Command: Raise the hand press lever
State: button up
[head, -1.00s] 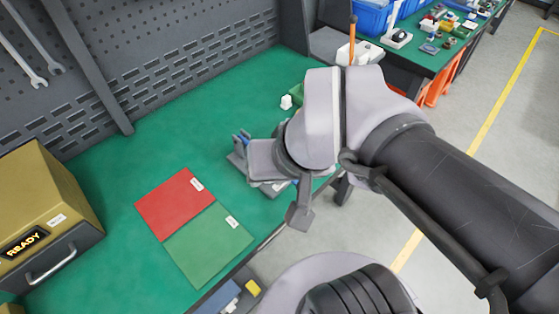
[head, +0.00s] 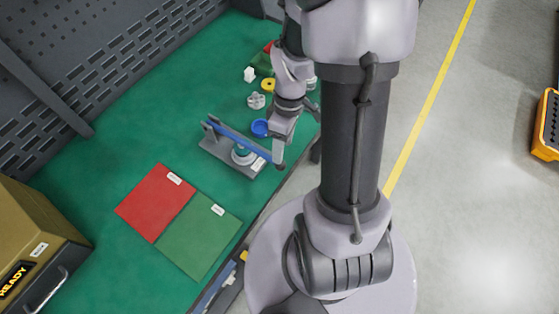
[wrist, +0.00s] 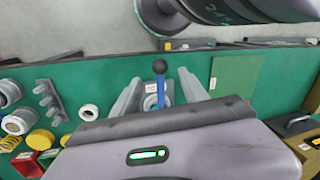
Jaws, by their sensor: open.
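The hand press stands on the green bench in the head view, with a grey base (head: 219,153) and a blue lever (head: 234,135). The lever lies low, sloping toward the bench's front edge, and its far end is hidden behind my gripper (head: 283,148). In the wrist view the lever's dark ball knob (wrist: 160,66) and blue shaft (wrist: 161,92) show between the two grey fingers of my gripper (wrist: 161,88). The fingers are open, one on each side of the lever, with gaps visible. Contact below is hidden by the gripper body.
A red mat (head: 155,203) and a green mat (head: 200,237) lie left of the press. A blue ring (head: 260,128), a yellow ring (head: 267,86) and other small parts sit behind it. A gold READY box (head: 35,225) stands at the left.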

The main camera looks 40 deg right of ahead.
jog(key=f, duration=0.2)
jog(key=f+b, duration=0.1)
jog(key=f, duration=0.1)
jog(key=a+f+b, duration=0.1)
jog(key=f, duration=0.1)
jog(key=shift+s+f, duration=0.25)
jog(key=shift+s, duration=0.1)
jog(key=shift+c, duration=0.2)
grip_shut()
dwell(0.8)
